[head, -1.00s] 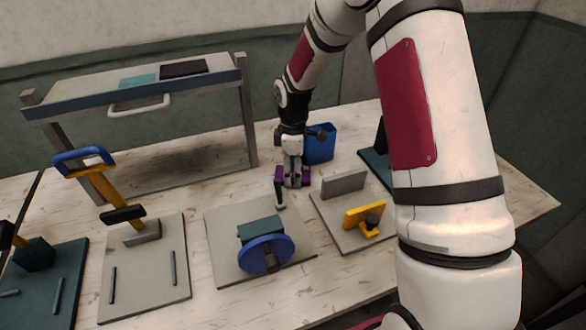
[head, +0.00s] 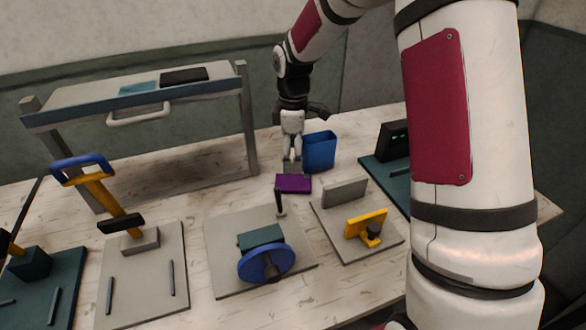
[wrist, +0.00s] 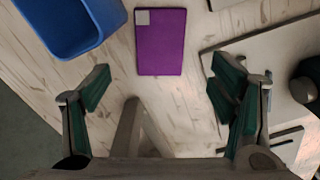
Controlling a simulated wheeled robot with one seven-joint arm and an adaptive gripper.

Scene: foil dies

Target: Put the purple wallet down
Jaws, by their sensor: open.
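The purple wallet (head: 293,184) lies flat on the pale wooden table, in front of the blue bin. In the wrist view the wallet (wrist: 161,42) shows whole, with a small grey square at one corner. My gripper (head: 292,165) is behind the wallet in the head view and apart from it. In the wrist view my gripper (wrist: 165,90) has its green-padded fingers spread wide, with nothing between them; the wallet lies beyond the fingertips.
A blue bin (head: 319,152) stands just right of my gripper. A grey plate with a blue wheel (head: 266,260) and one with a yellow bracket (head: 366,223) are nearer. A raised shelf (head: 70,92) stands at left. Bare table (head: 225,195) lies left of the wallet.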

